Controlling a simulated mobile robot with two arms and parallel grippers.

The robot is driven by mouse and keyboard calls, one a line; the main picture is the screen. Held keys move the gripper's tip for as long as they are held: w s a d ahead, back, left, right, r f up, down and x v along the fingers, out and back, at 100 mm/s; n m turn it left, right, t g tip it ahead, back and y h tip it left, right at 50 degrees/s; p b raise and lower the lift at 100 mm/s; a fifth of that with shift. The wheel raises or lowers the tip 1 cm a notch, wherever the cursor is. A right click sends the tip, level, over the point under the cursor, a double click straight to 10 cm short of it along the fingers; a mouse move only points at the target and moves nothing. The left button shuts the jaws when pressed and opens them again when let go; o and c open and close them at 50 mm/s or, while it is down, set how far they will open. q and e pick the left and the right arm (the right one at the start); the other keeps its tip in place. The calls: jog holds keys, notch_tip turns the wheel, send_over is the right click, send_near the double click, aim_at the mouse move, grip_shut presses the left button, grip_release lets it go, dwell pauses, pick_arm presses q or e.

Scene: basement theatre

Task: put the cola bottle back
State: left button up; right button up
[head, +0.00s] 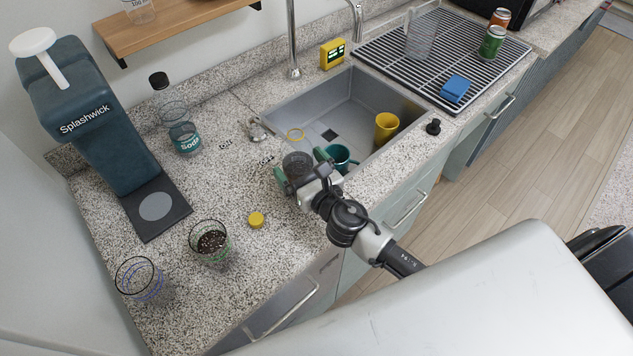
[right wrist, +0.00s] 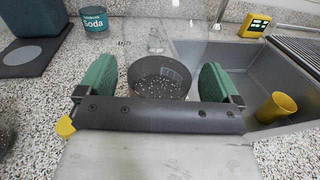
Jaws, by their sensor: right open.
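A clear bottle, apparently the cola bottle (head: 297,163), stands uncapped on the speckled counter by the sink's left edge. It has a yellow ring at its neck and a dark lower part. In the right wrist view its dark, white-dotted band (right wrist: 160,76) shows between the green fingers. My right gripper (head: 301,167) is open, with one finger on each side of the bottle; I cannot tell whether they touch it. A yellow cap (head: 256,219) lies on the counter nearby. My left gripper is not in view.
A soda bottle (head: 185,138) with a black cap stands behind, beside the Splashwick dispenser (head: 107,150). A glass with dark contents (head: 210,243) and an empty glass (head: 138,279) stand front left. A wooden shelf (head: 170,22) hangs above.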

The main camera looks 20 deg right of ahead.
jog(key=s+d+b, duration=0.2)
jog(key=s, duration=0.8)
jog(key=shift+s+b, duration=0.3)
jog(key=shift+s, duration=0.05)
